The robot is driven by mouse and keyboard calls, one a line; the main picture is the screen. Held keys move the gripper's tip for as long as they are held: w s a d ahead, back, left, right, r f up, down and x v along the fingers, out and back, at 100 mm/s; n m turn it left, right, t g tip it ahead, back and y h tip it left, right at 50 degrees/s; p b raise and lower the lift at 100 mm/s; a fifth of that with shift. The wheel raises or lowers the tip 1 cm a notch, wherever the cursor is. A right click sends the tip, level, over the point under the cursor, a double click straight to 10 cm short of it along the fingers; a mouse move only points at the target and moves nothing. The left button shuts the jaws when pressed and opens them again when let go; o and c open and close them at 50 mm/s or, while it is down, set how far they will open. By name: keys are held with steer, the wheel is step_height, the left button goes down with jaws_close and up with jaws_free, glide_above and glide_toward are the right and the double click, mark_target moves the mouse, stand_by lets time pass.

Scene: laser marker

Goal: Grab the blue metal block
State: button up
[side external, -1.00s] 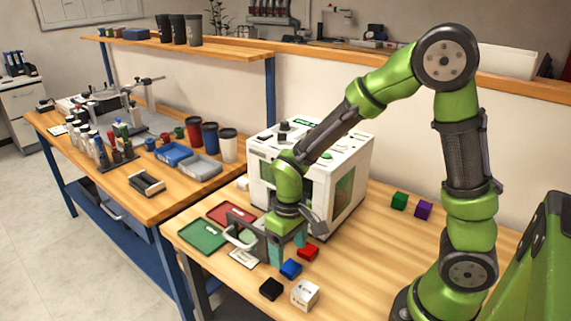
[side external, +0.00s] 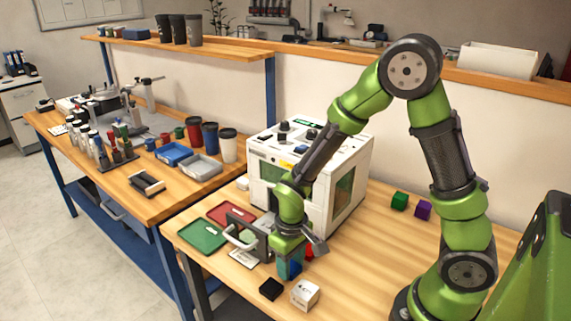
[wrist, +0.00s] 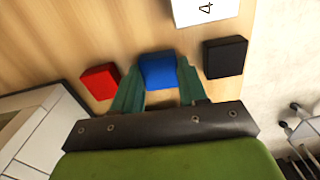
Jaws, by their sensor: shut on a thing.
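The blue metal block (wrist: 157,70) is in the middle of the wrist view, between the two teal fingers of my gripper (wrist: 158,88). The fingers are shut on its sides. In the side view my gripper (side external: 290,268) is low over the table, pointing down. There the fingers cover most of the blue block (side external: 296,267), and only a little blue shows. I cannot tell whether the block still touches the table.
A red block (wrist: 100,81) is close on one side and a black block (wrist: 225,57) on the other. A white numbered cube (side external: 305,295) is nearby. The white laser machine (side external: 335,200) stands behind. Green (side external: 203,236) and red (side external: 232,214) trays lie to the left.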

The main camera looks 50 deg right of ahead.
steer(key=shift+c, duration=1)
